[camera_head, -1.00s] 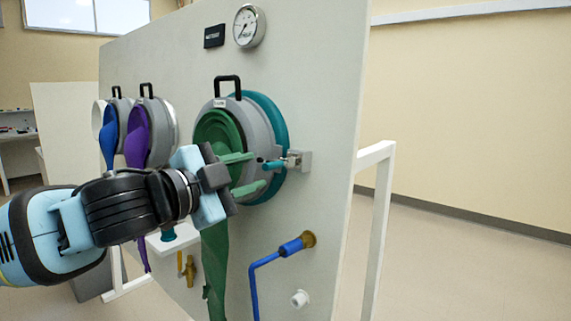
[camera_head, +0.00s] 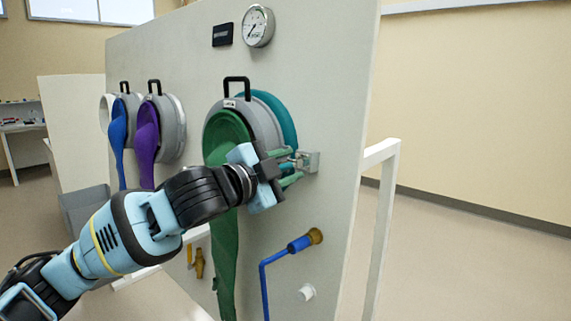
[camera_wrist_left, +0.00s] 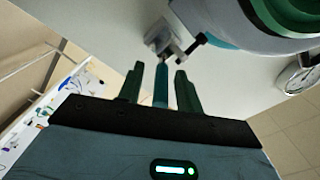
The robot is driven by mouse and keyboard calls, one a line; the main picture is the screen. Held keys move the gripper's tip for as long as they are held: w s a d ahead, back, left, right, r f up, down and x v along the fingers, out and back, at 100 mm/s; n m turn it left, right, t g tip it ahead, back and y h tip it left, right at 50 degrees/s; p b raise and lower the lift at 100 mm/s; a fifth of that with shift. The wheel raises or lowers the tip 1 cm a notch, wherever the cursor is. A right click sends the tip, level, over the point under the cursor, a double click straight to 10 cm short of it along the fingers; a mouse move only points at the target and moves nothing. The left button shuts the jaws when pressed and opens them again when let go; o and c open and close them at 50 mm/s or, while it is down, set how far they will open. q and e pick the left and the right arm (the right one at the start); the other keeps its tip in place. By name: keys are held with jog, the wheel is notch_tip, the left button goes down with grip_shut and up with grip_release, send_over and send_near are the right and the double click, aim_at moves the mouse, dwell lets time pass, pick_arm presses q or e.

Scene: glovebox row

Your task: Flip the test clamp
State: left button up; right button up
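The test clamp is a grey metal block (camera_head: 309,161) on the panel at the right edge of the large round port, with a teal handle. In the left wrist view the teal handle (camera_wrist_left: 161,86) lies between my two green fingers, with a gap on each side. My left gripper (camera_head: 291,166) is open around the handle and not closed on it. It also shows in the left wrist view (camera_wrist_left: 158,84). In the head view the gripper hides part of the handle. My right gripper is not in view.
A green glove (camera_head: 225,250) hangs from the port ring (camera_head: 262,118) close behind my left gripper. A blue pipe (camera_head: 265,285) with a brass fitting juts from the panel below. A purple glove (camera_head: 148,135) and a blue glove (camera_head: 117,135) hang further left. Free floor lies right of the panel.

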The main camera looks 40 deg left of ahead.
pick_arm(q)
grip_shut()
dwell(0.6)
